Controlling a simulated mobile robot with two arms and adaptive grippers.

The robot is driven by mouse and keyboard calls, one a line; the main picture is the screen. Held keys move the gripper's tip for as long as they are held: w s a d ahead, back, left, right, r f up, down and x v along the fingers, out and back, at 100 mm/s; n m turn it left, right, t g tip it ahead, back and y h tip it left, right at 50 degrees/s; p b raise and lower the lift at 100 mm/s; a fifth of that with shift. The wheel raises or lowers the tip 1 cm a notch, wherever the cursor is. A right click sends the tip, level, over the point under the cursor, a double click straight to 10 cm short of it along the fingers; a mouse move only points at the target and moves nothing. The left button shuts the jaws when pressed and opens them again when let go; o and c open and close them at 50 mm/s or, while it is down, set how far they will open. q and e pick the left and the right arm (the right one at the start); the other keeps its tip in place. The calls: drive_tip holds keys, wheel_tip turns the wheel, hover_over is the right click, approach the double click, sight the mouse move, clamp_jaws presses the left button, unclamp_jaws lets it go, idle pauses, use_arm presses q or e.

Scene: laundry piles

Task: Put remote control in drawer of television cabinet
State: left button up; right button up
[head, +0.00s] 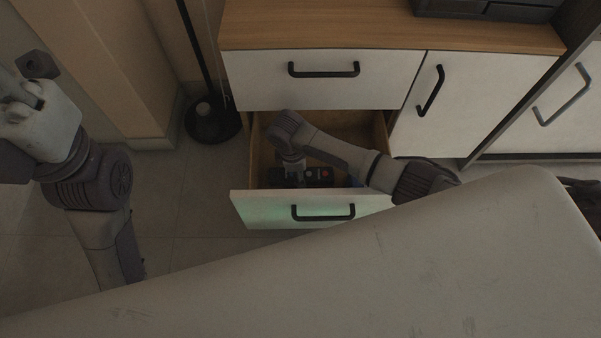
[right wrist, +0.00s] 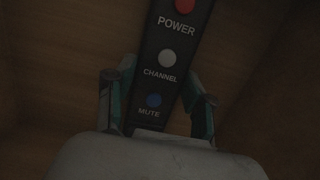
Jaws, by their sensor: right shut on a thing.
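The black remote control (head: 320,175) is inside the open lower drawer (head: 258,208) of the television cabinet (head: 320,93). In the right wrist view the remote (right wrist: 167,65) shows red, white and blue buttons marked POWER, CHANNEL and MUTE. My right gripper (head: 292,178) reaches down into the drawer and is shut on the remote. Its two fingers (right wrist: 158,110) stand on either side of the remote near the MUTE button. Whether the remote touches the drawer floor cannot be told. My left arm is at the far left, and its gripper (head: 18,92) is partly cut off at the picture's edge.
The upper drawer (head: 320,70) and the door (head: 430,90) of the cabinet are closed. A dark lamp base (head: 212,122) stands on the floor left of the cabinet. A dark device (head: 490,8) sits on the cabinet top. Floor left of the drawer is clear.

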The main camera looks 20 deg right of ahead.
drive_tip(key=o, duration=1.3)
drive_tip(key=shift+c, duration=0.2)
